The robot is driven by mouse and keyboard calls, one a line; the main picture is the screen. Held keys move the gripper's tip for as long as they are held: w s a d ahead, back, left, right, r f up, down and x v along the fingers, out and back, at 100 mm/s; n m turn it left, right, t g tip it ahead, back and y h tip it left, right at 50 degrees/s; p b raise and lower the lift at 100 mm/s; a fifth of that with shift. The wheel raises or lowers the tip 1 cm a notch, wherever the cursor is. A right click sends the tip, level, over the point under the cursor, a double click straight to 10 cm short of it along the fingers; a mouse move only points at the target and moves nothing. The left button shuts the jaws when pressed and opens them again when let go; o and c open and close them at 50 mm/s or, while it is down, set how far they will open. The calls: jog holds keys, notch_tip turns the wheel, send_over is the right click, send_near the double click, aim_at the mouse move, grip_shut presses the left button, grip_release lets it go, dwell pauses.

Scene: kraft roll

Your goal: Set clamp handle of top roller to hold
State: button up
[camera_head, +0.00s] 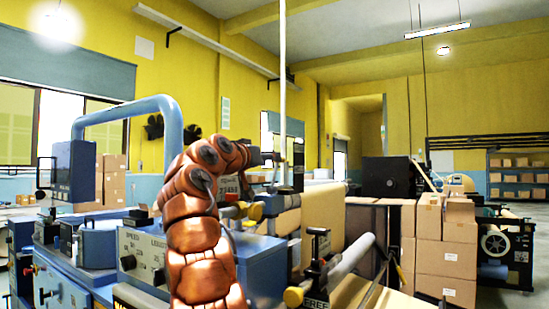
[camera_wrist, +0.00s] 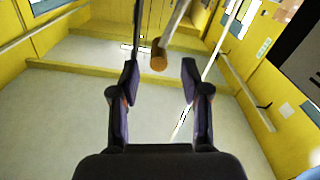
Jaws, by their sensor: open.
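My copper-coloured arm rises through the middle of the head view. My gripper (camera_head: 268,158) is at its upper end, small and partly hidden by the arm. In the wrist view my gripper (camera_wrist: 159,72) is open, with nothing held. A pale rod with an orange-brown end (camera_wrist: 159,57) shows in the gap near the fingertips; I cannot tell whether it is the clamp handle or a roller. In the head view, a roller with a yellow end (camera_head: 255,211) lies below the gripper. A lower roller (camera_head: 350,255) has a dark clamp (camera_head: 318,245) and a label reading FREE (camera_head: 315,304).
A blue machine with a control panel (camera_head: 145,255) stands left of and below my arm. A thin pale pole (camera_head: 283,80) rises behind the gripper. Stacked cartons (camera_head: 445,250) stand to the right. The air above the machine is mostly open.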

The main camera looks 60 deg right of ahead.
aim_at(274, 174)
jog(key=d+p, duration=0.1)
jog(key=d, duration=0.3)
jog(key=shift+w+r+p, duration=0.1)
jog(key=shift+p, duration=0.25)
jog(key=shift+d, duration=0.4)
grip_shut()
